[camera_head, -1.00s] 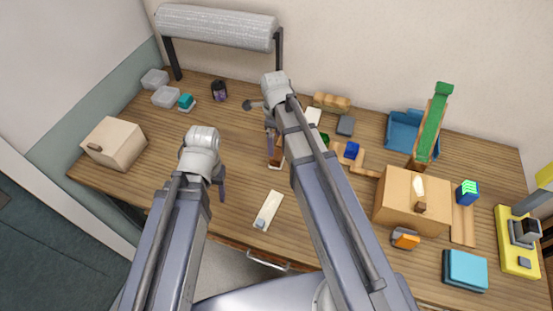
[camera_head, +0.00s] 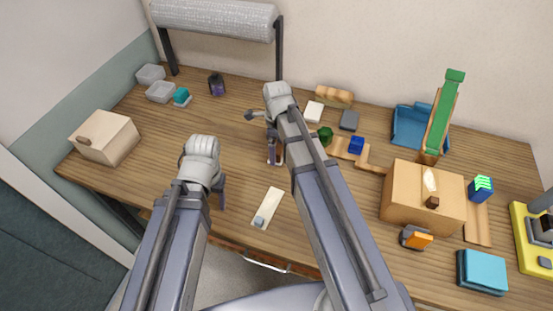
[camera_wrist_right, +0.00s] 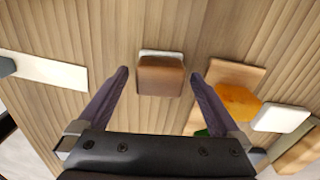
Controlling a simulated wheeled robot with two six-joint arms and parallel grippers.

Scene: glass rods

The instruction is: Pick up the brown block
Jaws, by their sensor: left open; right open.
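The brown block (camera_wrist_right: 160,78) sits on or over a small white piece in the right wrist view. My right gripper (camera_head: 272,150) is open and empty, with one finger on each side of the block and a gap to each. In the head view this gripper and arm hide most of the block. My left gripper (camera_head: 219,192) is open and empty above the table's left part, away from the block.
A white strip (camera_head: 267,208) with a grey piece lies near the front edge. A wooden box (camera_head: 400,205) with a small dark brown piece on top stands at right. A wooden track (camera_head: 372,168), green ramp (camera_head: 440,120) and blue tray (camera_head: 405,127) are beyond the right arm.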

